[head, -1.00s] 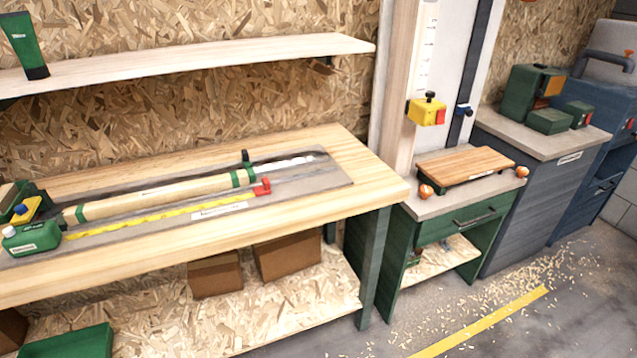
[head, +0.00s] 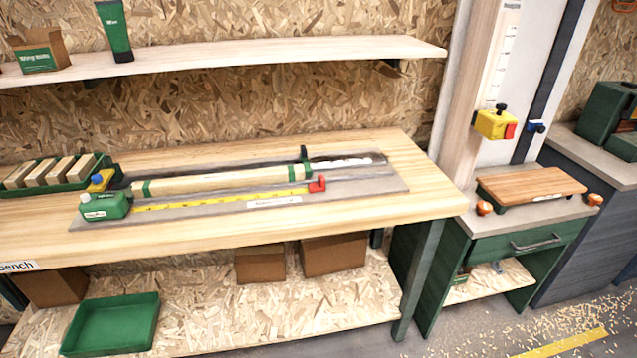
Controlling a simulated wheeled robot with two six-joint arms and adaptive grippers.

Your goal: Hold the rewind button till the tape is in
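A yellow tape (head: 225,199) lies extended along the grey board on the workbench. Its left end meets a green tape case (head: 104,206) with a pale knob on top. Its right end is at a red hook piece (head: 317,184). A yellow block with a blue top (head: 101,180) stands just behind the case. I cannot tell which part is the rewind button. A wooden roll or bar with green bands (head: 222,182) lies behind the tape. Neither of my grippers is in view.
A green tray of wooden blocks (head: 52,173) stands at the bench's left. A shelf (head: 250,58) hangs above. An empty green tray (head: 110,324) and cardboard boxes (head: 334,254) sit below. The bench front (head: 300,222) is clear. A low stand (head: 530,184) is at right.

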